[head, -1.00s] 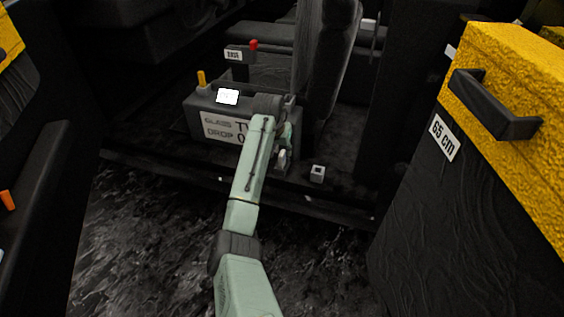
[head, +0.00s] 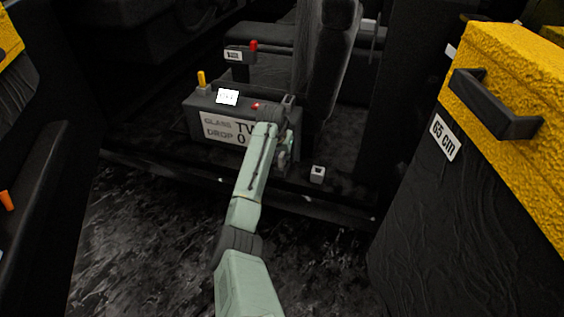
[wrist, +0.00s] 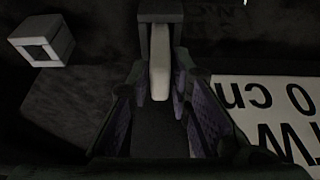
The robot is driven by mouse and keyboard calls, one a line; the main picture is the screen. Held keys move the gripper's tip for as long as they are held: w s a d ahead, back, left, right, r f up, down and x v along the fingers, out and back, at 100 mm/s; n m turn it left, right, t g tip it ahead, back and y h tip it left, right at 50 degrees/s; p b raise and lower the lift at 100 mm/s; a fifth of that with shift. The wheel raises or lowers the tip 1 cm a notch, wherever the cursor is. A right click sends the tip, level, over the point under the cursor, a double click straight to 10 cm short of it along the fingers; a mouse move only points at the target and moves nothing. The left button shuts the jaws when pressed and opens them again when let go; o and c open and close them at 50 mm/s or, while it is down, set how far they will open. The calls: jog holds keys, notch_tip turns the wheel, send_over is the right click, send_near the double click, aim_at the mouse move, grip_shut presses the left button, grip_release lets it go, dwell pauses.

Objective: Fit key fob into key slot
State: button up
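A pale narrow piece, which I take as the key fob (wrist: 160,75), lies between the tips of my gripper (wrist: 161,88) in the wrist view. The fingers with purple pads close in on both its sides. A grey block (wrist: 160,12) shows at its far end; I cannot tell if the two are joined. A small light grey cube with a square dark opening, likely the key slot (wrist: 42,42), stands apart at upper left. In the head view this cube (head: 317,173) is right of my gripper (head: 284,160), which is partly hidden by my arm.
A dark box with a white label (head: 222,129) stands behind and left of my arm, with a yellow peg (head: 201,78) and a small grey upright (head: 288,100). A seat (head: 325,70) is behind. A yellow-topped case (head: 510,90) stands at right. The floor in front is clear.

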grip_shut()
jog(key=shift+r, duration=0.15)
